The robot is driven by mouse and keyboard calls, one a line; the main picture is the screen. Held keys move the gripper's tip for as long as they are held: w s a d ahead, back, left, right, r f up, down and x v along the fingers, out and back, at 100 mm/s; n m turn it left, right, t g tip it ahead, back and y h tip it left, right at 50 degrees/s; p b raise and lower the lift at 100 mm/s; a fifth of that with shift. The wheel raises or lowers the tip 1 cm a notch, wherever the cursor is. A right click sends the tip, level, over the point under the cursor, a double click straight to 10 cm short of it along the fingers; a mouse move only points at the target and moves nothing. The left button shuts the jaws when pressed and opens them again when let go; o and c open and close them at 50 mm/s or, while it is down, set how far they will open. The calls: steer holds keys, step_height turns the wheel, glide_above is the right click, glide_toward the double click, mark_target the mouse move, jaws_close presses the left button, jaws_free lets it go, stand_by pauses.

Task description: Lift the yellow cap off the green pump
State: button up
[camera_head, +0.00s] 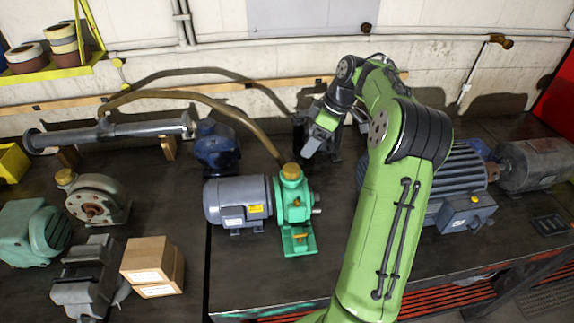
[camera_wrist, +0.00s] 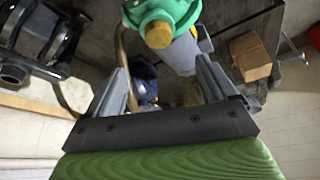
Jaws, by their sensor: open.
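The green pump (camera_head: 294,205) stands upright on the dark bench, joined to a grey motor (camera_head: 238,200) on its left. The yellow cap (camera_head: 291,172) sits on top of the pump. In the wrist view the cap (camera_wrist: 159,34) shows on the green pump (camera_wrist: 180,10) at the top of the picture, beyond the fingertips. My gripper (camera_wrist: 160,75) is open, with nothing between its two fingers. In the head view my gripper (camera_head: 312,142) is above and behind the pump, a little to the right of the cap and apart from it.
A brown curved hose (camera_head: 215,106) runs behind the cap. A blue motor (camera_head: 215,147) stands at the back left and a large blue-grey motor (camera_head: 458,190) on the right. Cardboard boxes (camera_head: 153,266) lie at the front left. The bench in front of the pump is clear.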

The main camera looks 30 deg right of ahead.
mark_target(292, 168)
steer(key=x, duration=1.2)
steer(key=shift+w+f+p, duration=0.25)
steer(key=shift+w+p, duration=0.1)
steer(key=shift+w, duration=0.05)
steer(key=shift+s, duration=0.15)
steer(key=c, duration=1.1)
step_height(292, 168, up, 13)
steer(key=p, duration=0.3)
steer(key=shift+r, duration=0.15)
